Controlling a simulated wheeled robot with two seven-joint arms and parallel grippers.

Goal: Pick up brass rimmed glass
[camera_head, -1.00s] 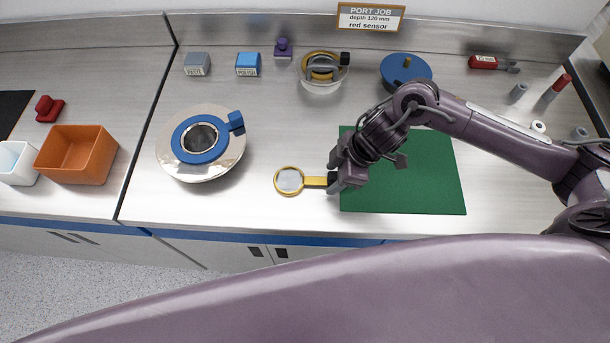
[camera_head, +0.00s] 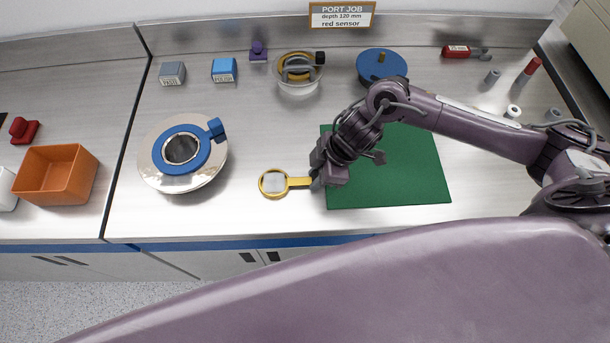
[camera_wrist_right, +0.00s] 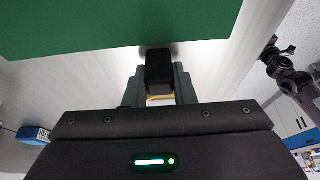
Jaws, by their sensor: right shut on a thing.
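The brass rimmed glass (camera_head: 273,183) is a round clear lens in a brass ring with a flat brass handle pointing right. It shows left of the green mat, at or just above the bench; I cannot tell if it is lifted. My right gripper (camera_head: 316,179) is shut on the handle's right end, at the mat's left edge. In the right wrist view, a black block (camera_wrist_right: 159,70) shows at the jaws (camera_wrist_right: 160,85), with a yellow-brass strip of the handle (camera_wrist_right: 160,98) just below it. The ring is hidden there. My left gripper is out of view.
A round metal dish with a blue ring (camera_head: 217,170) stands left of the glass. The green mat (camera_head: 400,180) lies under my right arm. Blocks, a clear pot (camera_head: 298,88) and a blue lid (camera_head: 381,65) line the back. An orange bin (camera_head: 55,175) sits far left.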

